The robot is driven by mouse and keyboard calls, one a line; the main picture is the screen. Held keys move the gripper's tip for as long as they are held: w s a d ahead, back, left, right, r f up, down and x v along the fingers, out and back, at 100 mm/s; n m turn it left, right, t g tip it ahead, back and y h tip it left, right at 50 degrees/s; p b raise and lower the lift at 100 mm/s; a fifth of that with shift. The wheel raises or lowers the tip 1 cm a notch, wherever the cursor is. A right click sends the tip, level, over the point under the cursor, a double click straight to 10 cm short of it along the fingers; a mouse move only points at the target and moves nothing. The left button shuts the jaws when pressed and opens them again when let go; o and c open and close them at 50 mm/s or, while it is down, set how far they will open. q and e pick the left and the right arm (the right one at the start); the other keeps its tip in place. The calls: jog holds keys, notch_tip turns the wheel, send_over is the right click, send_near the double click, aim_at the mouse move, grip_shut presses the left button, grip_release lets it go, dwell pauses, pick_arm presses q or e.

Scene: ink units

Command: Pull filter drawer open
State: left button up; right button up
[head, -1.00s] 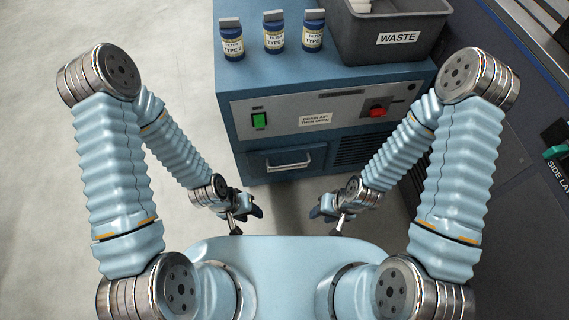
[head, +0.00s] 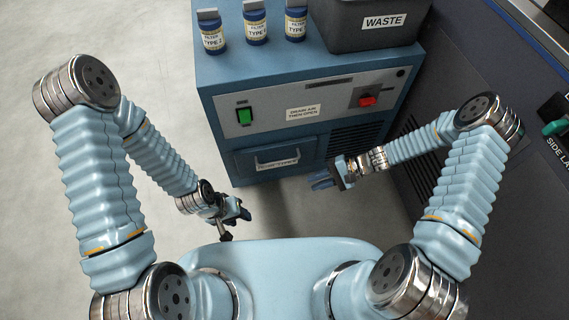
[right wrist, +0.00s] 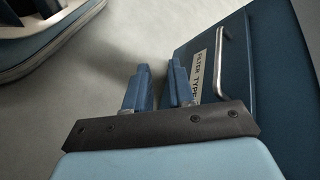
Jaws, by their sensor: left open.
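The filter drawer (head: 250,157) is a dark blue front low on the left of the blue cabinet and looks shut. Its silver bar handle (head: 277,165) runs across a white label. In the right wrist view the drawer front (right wrist: 205,45) and handle (right wrist: 221,62) are at the right, and the label reads "FILTER TYPE", partly cut off. My right gripper (head: 318,181) is open and empty, right of and below the handle. Its two blue fingers (right wrist: 160,72) are apart, left of the handle and not around it. My left gripper (head: 244,210) is open and empty, below the drawer.
On the cabinet top (head: 222,75) stand several filter bottles (head: 255,24) and a grey WASTE bin (head: 370,25). The cabinet face has a green switch (head: 244,116), a red knob (head: 368,101) and a white notice (head: 303,113). Open floor (head: 50,200) lies left; a dark unit stands right.

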aim_at(285, 160)
jog(key=w+d+r+m+t+y, duration=0.1)
jog(key=w+d+r+t+y, duration=0.2)
jog(key=w, duration=0.3)
jog(key=x, duration=1.3)
jog(key=shift+w+a+f, duration=0.1)
jog(key=shift+a, duration=0.05)
grip_shut()
